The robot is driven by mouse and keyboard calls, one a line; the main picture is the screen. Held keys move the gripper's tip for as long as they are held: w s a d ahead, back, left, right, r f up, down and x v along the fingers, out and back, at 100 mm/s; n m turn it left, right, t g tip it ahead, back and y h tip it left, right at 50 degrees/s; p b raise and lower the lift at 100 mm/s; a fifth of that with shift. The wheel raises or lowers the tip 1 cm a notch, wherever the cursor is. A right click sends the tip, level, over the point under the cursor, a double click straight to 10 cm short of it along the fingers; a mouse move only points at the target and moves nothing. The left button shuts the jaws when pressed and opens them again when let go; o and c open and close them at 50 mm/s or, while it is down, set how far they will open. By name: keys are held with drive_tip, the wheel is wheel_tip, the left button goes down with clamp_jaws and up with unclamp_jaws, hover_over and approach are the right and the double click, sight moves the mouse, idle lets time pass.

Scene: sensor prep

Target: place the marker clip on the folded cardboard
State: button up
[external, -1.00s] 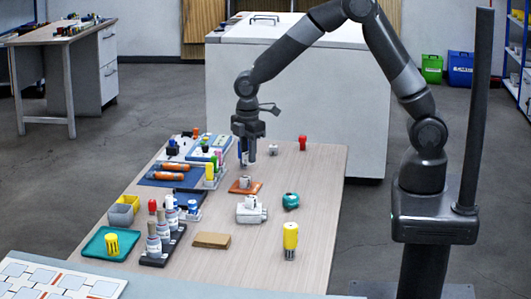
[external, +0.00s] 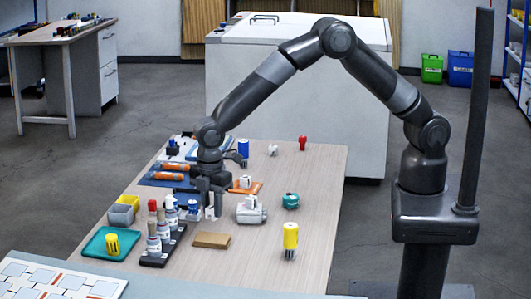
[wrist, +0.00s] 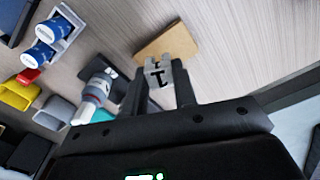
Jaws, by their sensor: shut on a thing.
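My gripper (external: 209,211) is low over the left middle of the table, behind and a little left of the folded cardboard. In the wrist view my gripper (wrist: 160,84) is shut on the marker clip (wrist: 157,72), a small pale grey piece with a dark mark. The clip (external: 209,213) also shows in the external view as a small pale piece at the fingertips. The folded cardboard (external: 211,241) is a flat brown block lying on the table. In the wrist view the cardboard (wrist: 172,43) shows just beyond the clip. The gap between them is hard to judge.
A bottle rack (external: 163,260) stands left of the cardboard, with a teal tray (external: 98,253) further left. A white device (external: 251,212) and a yellow cylinder (external: 290,236) stand to the right. An orange pad (external: 254,187) lies behind.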

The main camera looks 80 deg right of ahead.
sight(212, 237)
drive_tip(key=shift+w+a+f, duration=0.1)
drive_tip(key=shift+a+f, duration=0.35)
drive_tip(key=shift+a, duration=0.25)
drive_tip(key=shift+f, duration=2)
drive_tip(key=shift+f, duration=0.1)
drive_tip(key=o, duration=1)
drive_tip(key=shift+c, duration=0.2)
wheel_tip(212, 237, up, 12)
drive_tip(key=shift+r, duration=0.15)
